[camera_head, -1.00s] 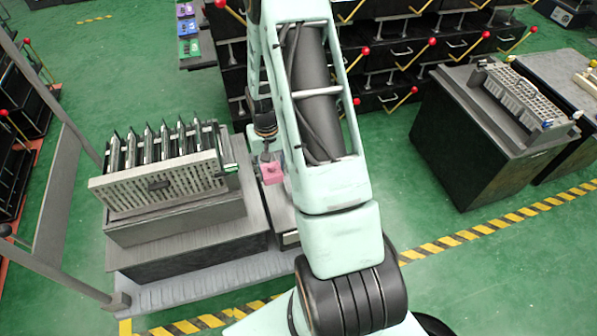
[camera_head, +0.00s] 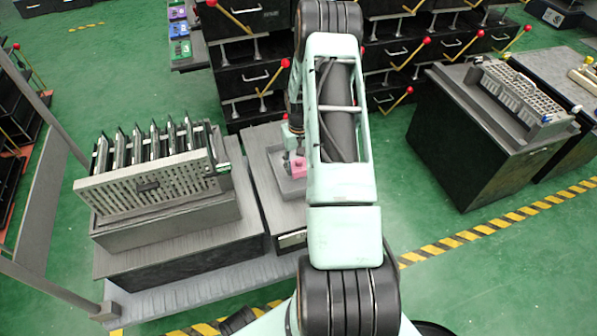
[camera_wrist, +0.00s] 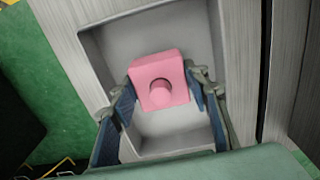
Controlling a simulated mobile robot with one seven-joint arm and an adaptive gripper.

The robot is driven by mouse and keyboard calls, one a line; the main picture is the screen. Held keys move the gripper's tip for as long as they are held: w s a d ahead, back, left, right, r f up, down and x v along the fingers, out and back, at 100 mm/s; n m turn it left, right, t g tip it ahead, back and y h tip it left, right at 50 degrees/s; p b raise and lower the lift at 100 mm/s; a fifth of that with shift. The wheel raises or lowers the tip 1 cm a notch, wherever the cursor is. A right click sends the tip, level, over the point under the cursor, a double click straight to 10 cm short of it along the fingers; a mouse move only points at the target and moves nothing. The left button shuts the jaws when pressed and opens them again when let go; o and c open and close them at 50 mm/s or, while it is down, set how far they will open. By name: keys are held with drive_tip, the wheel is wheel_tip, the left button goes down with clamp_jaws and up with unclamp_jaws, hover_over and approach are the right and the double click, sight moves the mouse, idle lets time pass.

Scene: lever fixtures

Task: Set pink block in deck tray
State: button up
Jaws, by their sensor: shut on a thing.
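The pink block (camera_wrist: 160,79), with a round knob on its face, sits between the two fingers of my gripper (camera_wrist: 161,88) in the wrist view. The fingers are shut on its sides. Behind it is the grey deck tray (camera_wrist: 105,45), a square recess with raised walls; the block lies within its outline. I cannot tell whether the block touches the tray floor. In the head view the pink block (camera_head: 299,166) shows just left of my arm, over the tray (camera_head: 285,188), whose right part my arm hides.
A rack (camera_head: 150,185) with several upright plates stands left of the tray. Dark cabinets with red-knobbed levers (camera_head: 262,75) stand behind. A black pedestal with a grey grid fixture (camera_head: 520,92) is at the right. Green floor lies open between.

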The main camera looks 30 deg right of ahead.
drive_tip(key=shift+a+f, duration=0.1)
drive_tip(key=shift+f, duration=1.05)
drive_tip(key=shift+b, duration=0.3)
drive_tip(key=shift+f, duration=0.25)
drive_tip(key=o, duration=1.4)
drive_tip(key=shift+c, duration=0.2)
drive_tip(key=shift+r, duration=0.1)
wheel_tip(320, 180, up, 12)
drive_tip(key=p, duration=0.3)
drive_tip(key=shift+r+p, duration=0.15)
drive_tip(key=shift+p, duration=0.2)
